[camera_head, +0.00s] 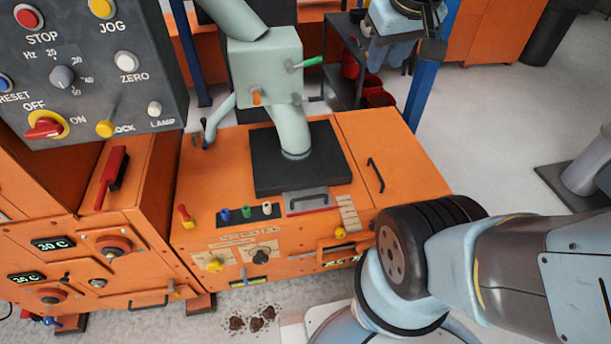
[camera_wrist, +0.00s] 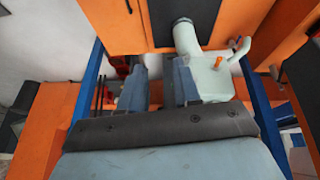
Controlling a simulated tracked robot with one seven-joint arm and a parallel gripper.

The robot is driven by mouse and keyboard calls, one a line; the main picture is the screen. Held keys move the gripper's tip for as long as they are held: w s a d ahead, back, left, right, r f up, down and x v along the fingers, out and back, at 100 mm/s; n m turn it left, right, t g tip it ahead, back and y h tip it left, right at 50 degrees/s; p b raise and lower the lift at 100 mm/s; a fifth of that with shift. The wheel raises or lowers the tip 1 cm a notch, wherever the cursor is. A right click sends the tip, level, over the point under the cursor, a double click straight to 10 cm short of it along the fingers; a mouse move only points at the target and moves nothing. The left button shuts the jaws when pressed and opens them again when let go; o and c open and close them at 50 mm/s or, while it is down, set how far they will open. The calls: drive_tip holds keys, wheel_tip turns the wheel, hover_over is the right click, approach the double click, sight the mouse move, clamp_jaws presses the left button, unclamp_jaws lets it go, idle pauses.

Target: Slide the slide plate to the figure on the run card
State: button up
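The slide plate (camera_head: 308,201) appears to be the flat grey plate with a dark handle at the front edge of the black pad, on top of the orange machine. A pale strip with marks (camera_head: 347,213) lies beside it on the right; I cannot read its figures. I cannot make out a run card for certain. My gripper (camera_head: 394,50) hangs at the top of the head view, behind and right of the machine, well apart from the plate. In the wrist view my gripper (camera_wrist: 158,90) has a gap between its fingers and holds nothing.
A pale green spout (camera_head: 290,135) comes down onto the black pad (camera_head: 267,179). A lid handle (camera_head: 375,175) stands to the right. A control panel (camera_head: 85,65) fills the upper left. A blue post (camera_head: 422,85) stands near my gripper. Brown clumps (camera_head: 252,320) lie on the floor.

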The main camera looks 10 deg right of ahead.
drive_tip(key=shift+o, duration=0.7)
drive_tip(key=w+a+f+n+g, duration=0.1)
drive_tip(key=w+f+n+g, duration=0.1)
drive_tip(key=w+f+n, duration=0.2)
drive_tip(key=w+f, duration=0.3)
drive_tip(key=w, duration=0.2)
drive_tip(key=shift+w+f+n+h, duration=0.2)
drive_tip(key=shift+f+n+h, duration=0.1)
drive_tip(key=shift+f+h, duration=0.1)
drive_tip(key=w+a+f+n+g, duration=0.2)
drive_tip(key=w+f+n, duration=0.2)
drive_tip(key=f, duration=0.6)
drive_tip(key=w+a+f+n+g, duration=0.2)
drive_tip(key=w+f+n, duration=0.25)
drive_tip(key=f, duration=0.55)
drive_tip(key=s+a+f+n, duration=0.1)
drive_tip(key=f, duration=0.7)
drive_tip(key=a+f+n+y, duration=0.1)
drive_tip(key=a+f, duration=0.1)
drive_tip(key=f, duration=0.7)
drive_tip(key=s+a+f+n+g, duration=0.1)
drive_tip(key=f, duration=0.7)
drive_tip(key=shift+s+a+f+n, duration=0.35)
drive_tip(key=shift+a+f, duration=0.05)
clamp_jaws()
